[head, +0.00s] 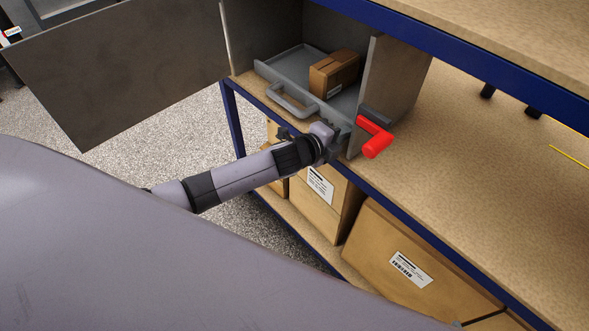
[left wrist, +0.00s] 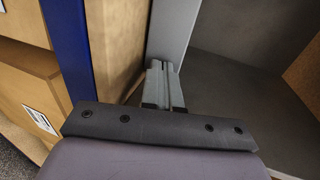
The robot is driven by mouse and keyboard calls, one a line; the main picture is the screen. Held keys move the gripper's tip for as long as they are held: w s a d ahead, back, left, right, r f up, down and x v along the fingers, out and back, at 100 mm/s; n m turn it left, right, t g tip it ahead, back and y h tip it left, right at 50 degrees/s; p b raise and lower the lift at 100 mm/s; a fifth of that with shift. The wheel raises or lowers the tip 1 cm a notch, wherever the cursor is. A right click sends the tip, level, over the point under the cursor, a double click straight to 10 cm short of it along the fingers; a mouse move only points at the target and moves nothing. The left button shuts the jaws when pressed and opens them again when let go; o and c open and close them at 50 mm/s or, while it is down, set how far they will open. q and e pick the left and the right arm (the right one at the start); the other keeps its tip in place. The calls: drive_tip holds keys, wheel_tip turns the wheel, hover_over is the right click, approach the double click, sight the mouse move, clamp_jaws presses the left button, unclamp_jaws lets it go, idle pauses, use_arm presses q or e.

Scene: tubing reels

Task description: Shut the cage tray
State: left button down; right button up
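The grey cage tray (head: 292,62) is pulled partly out of the open cabinet (head: 398,85). Its grey loop handle (head: 290,103) is on the front, and a small brown cardboard box (head: 335,73) lies in it. My left gripper (head: 328,133) is at the right part of the tray's front, to the right of the handle. In the left wrist view its fingers (left wrist: 165,86) lie close together and look shut, against or very near a grey upright edge (left wrist: 175,32). Whether they touch it I cannot tell. My right gripper is not in view.
The cabinet door (head: 130,70) stands wide open to the left. A red handle (head: 375,139) sticks out at the cabinet's right side, close to my left gripper. Cardboard boxes (head: 405,245) stand on the lower shelf. The bench top (head: 490,170) to the right is mostly clear.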

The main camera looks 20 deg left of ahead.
use_arm(q)
drive_tip(key=shift+w+d, duration=0.2)
drive_tip(key=shift+w, duration=0.35)
drive_tip(key=shift+r, duration=0.1)
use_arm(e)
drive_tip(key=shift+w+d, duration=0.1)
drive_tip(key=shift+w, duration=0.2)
use_arm(q)
drive_tip(key=shift+w+r, duration=0.1)
drive_tip(key=shift+r, duration=0.05)
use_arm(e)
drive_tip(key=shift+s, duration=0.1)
